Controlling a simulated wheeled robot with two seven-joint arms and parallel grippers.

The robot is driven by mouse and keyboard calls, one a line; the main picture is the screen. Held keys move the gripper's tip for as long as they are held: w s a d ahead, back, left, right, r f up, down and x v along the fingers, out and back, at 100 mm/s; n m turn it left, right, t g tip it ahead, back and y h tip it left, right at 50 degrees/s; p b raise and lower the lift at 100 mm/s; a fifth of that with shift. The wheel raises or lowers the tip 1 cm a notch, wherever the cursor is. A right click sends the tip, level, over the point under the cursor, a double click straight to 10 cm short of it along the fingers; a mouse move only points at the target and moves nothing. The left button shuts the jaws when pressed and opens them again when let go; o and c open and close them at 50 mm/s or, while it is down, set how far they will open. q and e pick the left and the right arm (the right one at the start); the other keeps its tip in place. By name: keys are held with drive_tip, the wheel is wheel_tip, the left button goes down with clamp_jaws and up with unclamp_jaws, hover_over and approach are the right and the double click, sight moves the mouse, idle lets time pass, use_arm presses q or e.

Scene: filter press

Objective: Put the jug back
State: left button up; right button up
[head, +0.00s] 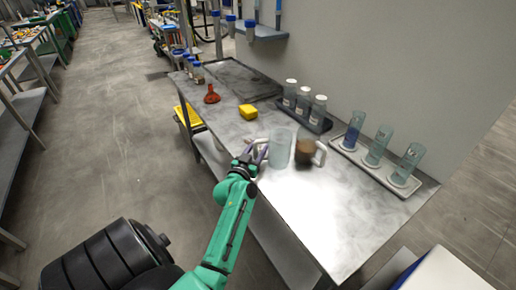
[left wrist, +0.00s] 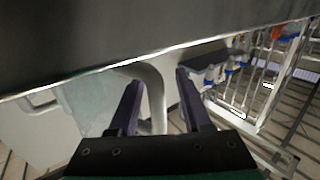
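A clear, pale bluish jug (head: 279,148) with a pale handle on its left side stands upright near the front edge of the grey bench. Just right of it stands a second vessel (head: 305,152) with dark brown contents and a pale handle on its right. My left gripper (head: 255,155) is at the clear jug's handle. In the left wrist view, the curved handle (left wrist: 155,95) lies between the two dark fingers of my left gripper (left wrist: 158,100), with gaps visible on both sides. The translucent jug body (left wrist: 88,102) is left of the fingers. My right gripper is not in view.
The bench (head: 300,220) is clear at its front right. A white tray (head: 362,160) with several glass cylinders and a dark rack (head: 300,119) of white-capped bottles stand at the back.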

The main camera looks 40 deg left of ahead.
use_arm(q)
drive_tip(key=shift+r, duration=0.1)
drive_tip(key=b+v, duration=0.1)
drive_tip(key=v, duration=1)
drive_tip(key=shift+s+d+b, duration=0.15)
drive_tip(key=shift+s+b, duration=0.1)
drive_tip(key=shift+b, duration=0.05)
drive_tip(key=shift+s, duration=0.25)
drive_tip(key=shift+c, duration=1.1)
drive_tip(key=shift+m, duration=0.3)
drive_tip(key=b+x, duration=0.1)
drive_tip(key=x, duration=1)
drive_tip(key=shift+w+d+b, duration=0.1)
drive_tip(key=shift+w+b, duration=0.25)
drive_tip(key=shift+w, duration=0.45)
drive_tip(key=shift+s, duration=0.1)
clamp_jaws()
